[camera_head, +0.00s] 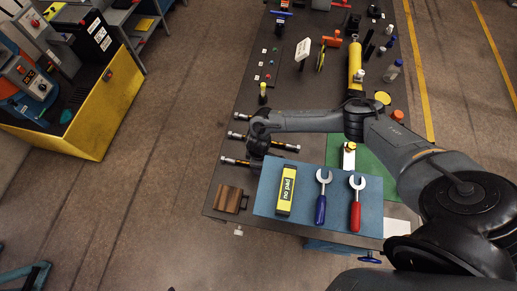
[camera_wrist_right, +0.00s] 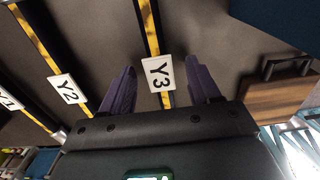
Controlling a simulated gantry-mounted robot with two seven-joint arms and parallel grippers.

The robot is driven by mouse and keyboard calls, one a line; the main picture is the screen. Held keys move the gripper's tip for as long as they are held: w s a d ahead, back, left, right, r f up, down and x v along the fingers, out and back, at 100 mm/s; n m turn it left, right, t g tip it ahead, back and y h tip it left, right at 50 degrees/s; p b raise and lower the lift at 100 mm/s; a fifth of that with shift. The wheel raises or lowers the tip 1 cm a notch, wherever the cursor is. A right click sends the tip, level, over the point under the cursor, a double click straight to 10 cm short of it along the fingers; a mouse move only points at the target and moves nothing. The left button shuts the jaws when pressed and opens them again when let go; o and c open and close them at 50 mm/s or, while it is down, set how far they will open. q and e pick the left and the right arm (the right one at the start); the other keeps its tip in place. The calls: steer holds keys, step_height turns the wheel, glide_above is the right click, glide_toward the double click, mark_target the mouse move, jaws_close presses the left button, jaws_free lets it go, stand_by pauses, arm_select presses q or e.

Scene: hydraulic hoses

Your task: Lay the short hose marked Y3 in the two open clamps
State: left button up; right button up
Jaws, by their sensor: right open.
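The short hose marked Y3 is dark with a yellow stripe and a white label (camera_wrist_right: 158,74). In the head view it is the lowest of the short hoses (camera_head: 235,162) at the table's left edge, partly hidden by my right gripper (camera_head: 257,150). In the right wrist view the open purple fingers (camera_wrist_right: 166,85) stand on either side of the Y3 label. The hose appears between them; I cannot tell whether they touch it. I cannot make out the two open clamps for certain. My left gripper is not in view.
Hoses Y2 (camera_wrist_right: 68,88) and Y1 (camera_wrist_right: 9,98) lie alongside. A wooden block (camera_head: 229,199) sits near the table corner. A blue mat (camera_head: 337,217) holds a yellow device (camera_head: 286,189) and two wrenches (camera_head: 321,197). Bottles and fittings crowd the table's far end.

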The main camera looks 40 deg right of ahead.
jaws_close()
steer(key=shift+r, duration=0.15)
steer(key=shift+r, duration=0.3)
step_height(320, 180, up, 9)
steer(key=p, duration=0.1)
stand_by(0.4)
steer(key=shift+r, duration=0.15)
steer(key=shift+p, duration=0.5)
